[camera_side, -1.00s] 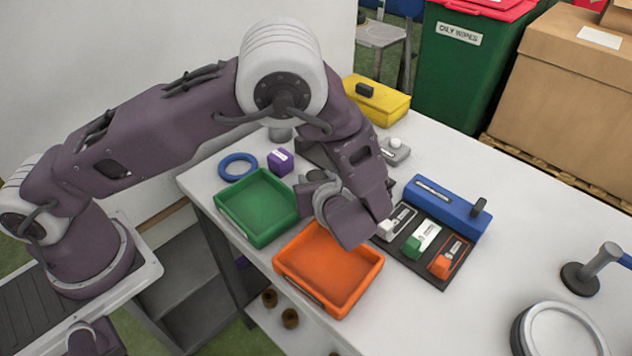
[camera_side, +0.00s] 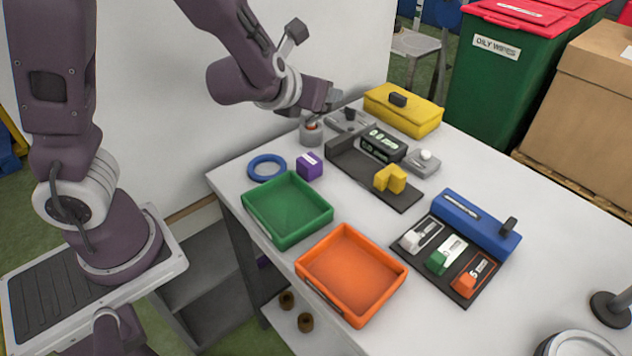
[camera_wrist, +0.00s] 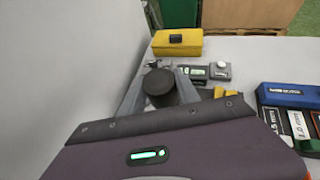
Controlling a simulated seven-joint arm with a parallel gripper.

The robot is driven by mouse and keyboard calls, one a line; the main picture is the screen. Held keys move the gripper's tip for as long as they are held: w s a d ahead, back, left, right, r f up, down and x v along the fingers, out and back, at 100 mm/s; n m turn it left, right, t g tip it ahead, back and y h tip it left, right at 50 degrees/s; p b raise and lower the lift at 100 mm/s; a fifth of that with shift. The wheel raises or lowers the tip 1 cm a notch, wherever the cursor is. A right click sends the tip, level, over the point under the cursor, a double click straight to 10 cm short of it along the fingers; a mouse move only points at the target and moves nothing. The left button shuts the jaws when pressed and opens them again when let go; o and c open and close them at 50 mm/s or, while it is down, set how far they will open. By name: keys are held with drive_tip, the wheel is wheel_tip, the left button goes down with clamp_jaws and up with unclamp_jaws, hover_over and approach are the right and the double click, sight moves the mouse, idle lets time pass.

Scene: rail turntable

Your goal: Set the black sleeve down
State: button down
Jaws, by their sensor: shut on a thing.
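My gripper (camera_side: 328,98) is at the back left of the white table, near the wall and the yellow box. In the wrist view its two grey fingers (camera_wrist: 161,90) are closed on either side of the black sleeve (camera_wrist: 158,82), a short dark cylinder seen mostly from its round end. In the side view the sleeve is hard to make out against the dark gripper.
Behind stands a yellow box (camera_side: 402,108). A dark tray (camera_side: 398,196) carries a display (camera_side: 383,145) and a yellow block (camera_side: 390,179). A blue ring (camera_side: 266,168), purple cube (camera_side: 309,166), green tray (camera_side: 288,236) and orange tray (camera_side: 351,314) lie in front. The right side has free table.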

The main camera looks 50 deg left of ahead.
wheel_tip(320, 180, down, 2)
drive_tip(key=w+d+n+g+y, duration=0.2)
drive_tip(key=w+d+n+y, duration=0.1)
drive_tip(key=n+g+y, duration=0.3)
drive_tip(key=n, duration=0.1)
hover_over(342, 200)
wheel_tip(342, 200, down, 6)
drive_tip(key=shift+w+f, duration=0.1)
drive_tip(key=shift+f, duration=0.05)
drive_tip(key=shift+f, duration=0.1)
wheel_tip(342, 200, down, 9)
drive_tip(key=shift+f, duration=0.2)
drive_tip(key=shift+f, duration=0.2)
drive_tip(key=c, duration=0.9)
unclamp_jaws()
